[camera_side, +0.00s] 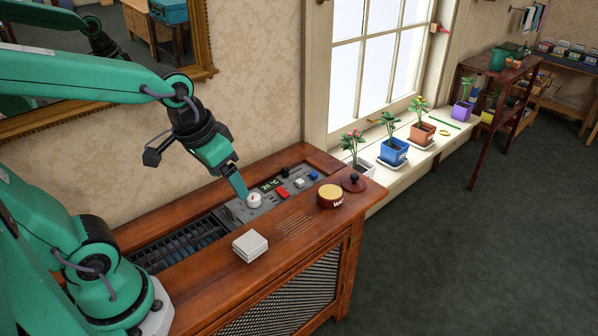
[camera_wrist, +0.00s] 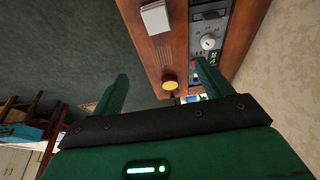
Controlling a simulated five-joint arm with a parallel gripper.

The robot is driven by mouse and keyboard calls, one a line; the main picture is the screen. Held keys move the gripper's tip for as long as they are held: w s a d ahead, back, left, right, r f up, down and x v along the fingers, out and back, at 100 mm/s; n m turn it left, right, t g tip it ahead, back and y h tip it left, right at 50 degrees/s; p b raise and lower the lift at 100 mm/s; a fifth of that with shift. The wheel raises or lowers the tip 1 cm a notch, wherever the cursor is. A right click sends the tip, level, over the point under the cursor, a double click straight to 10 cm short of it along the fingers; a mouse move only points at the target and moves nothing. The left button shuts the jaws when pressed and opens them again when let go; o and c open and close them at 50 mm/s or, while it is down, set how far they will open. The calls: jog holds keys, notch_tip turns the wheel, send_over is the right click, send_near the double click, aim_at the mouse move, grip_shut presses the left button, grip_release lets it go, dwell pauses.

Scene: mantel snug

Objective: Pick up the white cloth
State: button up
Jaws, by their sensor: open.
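The white cloth (camera_side: 250,246) lies folded in a flat, square stack on the wooden cabinet top, near its front edge. It also shows in the wrist view (camera_wrist: 156,17) at the top. My gripper (camera_side: 240,190) is above the control panel, behind the cloth and apart from it. In the wrist view my gripper (camera_wrist: 161,70) has its two green fingers spread, with nothing between them. In the side view one finger points down near the white dial (camera_side: 254,201), and I cannot tell whether it touches it.
The wooden cabinet (camera_side: 300,240) has a recessed panel with a display, dial and coloured switches, and a dark grille (camera_side: 185,243) to its left. A round yellow tin (camera_side: 330,197) and a dark knobbed lid (camera_side: 353,183) stand right of the cloth. Potted plants line the windowsill.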

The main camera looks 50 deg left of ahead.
aim_at(249, 241)
jog(key=w+f+g, duration=0.1)
jog(key=f, duration=0.2)
jog(key=w+f+g, duration=0.1)
jog(key=f, duration=0.3)
jog(key=w+f+g, duration=0.1)
jog(key=f, duration=0.3)
jog(key=shift+w+n+g, duration=0.2)
jog(key=shift+n+g, duration=0.1)
jog(key=shift+f, duration=1.35)
jog(key=shift+f, duration=2.6)
jog(key=c, duration=1.1)
